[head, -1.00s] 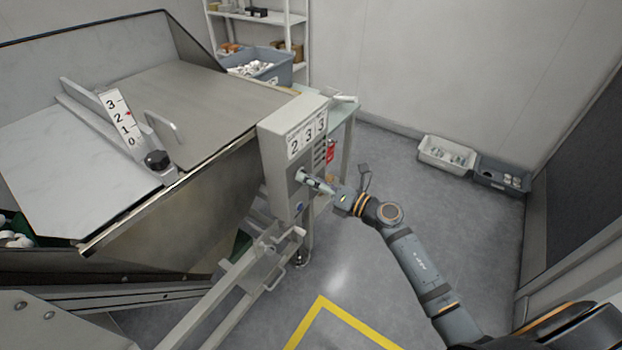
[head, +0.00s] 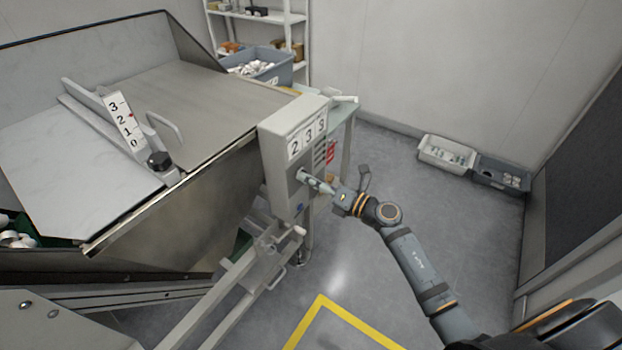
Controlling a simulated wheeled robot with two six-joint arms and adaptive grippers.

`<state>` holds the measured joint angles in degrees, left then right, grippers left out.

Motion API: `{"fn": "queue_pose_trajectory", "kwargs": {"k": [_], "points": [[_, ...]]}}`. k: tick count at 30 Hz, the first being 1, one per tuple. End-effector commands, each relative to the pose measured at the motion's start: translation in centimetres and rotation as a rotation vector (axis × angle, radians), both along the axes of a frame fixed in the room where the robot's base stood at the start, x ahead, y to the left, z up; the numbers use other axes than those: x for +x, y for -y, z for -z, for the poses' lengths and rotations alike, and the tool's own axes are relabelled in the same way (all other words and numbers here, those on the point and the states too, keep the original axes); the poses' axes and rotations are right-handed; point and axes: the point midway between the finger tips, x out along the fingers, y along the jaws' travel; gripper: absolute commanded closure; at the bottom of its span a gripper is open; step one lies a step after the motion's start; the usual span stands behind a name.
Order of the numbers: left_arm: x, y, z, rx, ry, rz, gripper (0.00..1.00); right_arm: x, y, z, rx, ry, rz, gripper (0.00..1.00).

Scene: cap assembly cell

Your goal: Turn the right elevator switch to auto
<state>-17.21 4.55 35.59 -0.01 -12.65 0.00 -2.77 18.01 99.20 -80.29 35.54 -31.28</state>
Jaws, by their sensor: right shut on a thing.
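The grey control box (head: 284,178) stands at the corner of the metal hopper, with number labels 2, 3, 3 on its upper front. The right elevator switch is on the box's face, mostly hidden by my right gripper (head: 305,177). My right gripper is at the box face with its fingers shut on the switch. Which position the switch points to cannot be made out. A blue button (head: 300,208) shows below the gripper. My left gripper is not in view.
The metal hopper (head: 190,95) with a 0 to 3 scale (head: 124,120) fills the left. A rail frame (head: 240,290) runs below the box. A red tag (head: 331,152) hangs beside the box. Bins (head: 447,154) stand by the back wall.

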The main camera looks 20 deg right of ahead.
Motion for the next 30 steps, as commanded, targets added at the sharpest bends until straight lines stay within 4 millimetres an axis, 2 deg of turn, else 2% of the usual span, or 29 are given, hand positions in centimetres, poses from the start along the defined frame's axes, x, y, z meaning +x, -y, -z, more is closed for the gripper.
{"fn": "queue_pose_trajectory", "kwargs": {"k": [1,15,24,30], "points": [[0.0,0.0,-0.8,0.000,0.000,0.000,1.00,0.0,0.0,-0.4,0.020,-0.017,0.001,1.00],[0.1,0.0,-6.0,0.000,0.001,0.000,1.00,-0.1,-0.1,-0.7,0.318,-0.250,0.001,1.00],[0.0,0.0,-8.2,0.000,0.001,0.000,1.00,-0.1,-0.1,-0.6,0.476,-0.373,0.001,1.00],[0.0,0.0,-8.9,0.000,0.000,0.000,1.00,-0.1,-0.1,-0.4,0.540,-0.422,0.001,1.00]]}}
